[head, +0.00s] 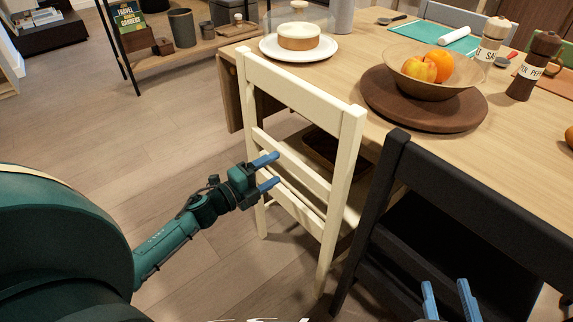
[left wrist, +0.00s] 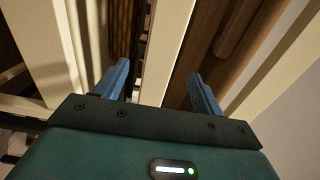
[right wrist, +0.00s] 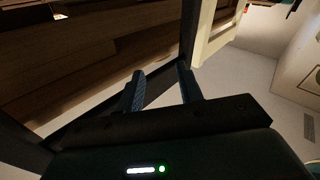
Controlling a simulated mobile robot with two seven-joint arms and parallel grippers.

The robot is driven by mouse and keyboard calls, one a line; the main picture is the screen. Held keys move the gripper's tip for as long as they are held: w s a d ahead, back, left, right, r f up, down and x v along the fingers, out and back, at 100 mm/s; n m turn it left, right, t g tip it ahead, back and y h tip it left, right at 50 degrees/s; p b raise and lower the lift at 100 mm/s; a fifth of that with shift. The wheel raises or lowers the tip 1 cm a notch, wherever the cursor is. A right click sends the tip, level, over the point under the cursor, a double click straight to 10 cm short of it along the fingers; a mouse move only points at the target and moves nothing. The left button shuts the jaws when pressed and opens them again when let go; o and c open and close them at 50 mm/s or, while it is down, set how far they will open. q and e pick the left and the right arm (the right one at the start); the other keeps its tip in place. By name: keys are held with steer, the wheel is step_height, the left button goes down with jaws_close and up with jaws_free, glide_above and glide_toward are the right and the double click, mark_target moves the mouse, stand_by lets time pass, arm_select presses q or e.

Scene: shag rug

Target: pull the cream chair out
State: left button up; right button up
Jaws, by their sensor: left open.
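The cream chair (head: 345,128) stands at the near side of the wooden table, its slatted back towards me and its seat partly under the tabletop. My left gripper (head: 274,170) is open at the middle slats of its back. In the left wrist view, a cream slat (left wrist: 165,50) lies between the two spread blue fingers, with gaps on both sides. My right gripper (head: 447,287) is low at the bottom edge of the head view, in front of the black chair. In the right wrist view its fingers (right wrist: 160,76) are apart, with no held object visible.
A black chair (head: 393,165) stands close to the right of the cream chair. The table (head: 350,60) bears a fruit bowl (head: 436,75) on a round board, a plate (head: 268,47) with a cake, and mills. Bare floor (head: 150,130) lies open at left.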

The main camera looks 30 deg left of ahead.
mark_target(286, 162)
arm_select(q)
steer(key=b+x, duration=0.1)
steer(key=x, duration=0.5)
steer(key=shift+w+d, duration=0.1)
steer(key=shift+w, duration=0.2)
steer(key=shift+c, duration=0.3)
jaws_close()
stand_by(0.3)
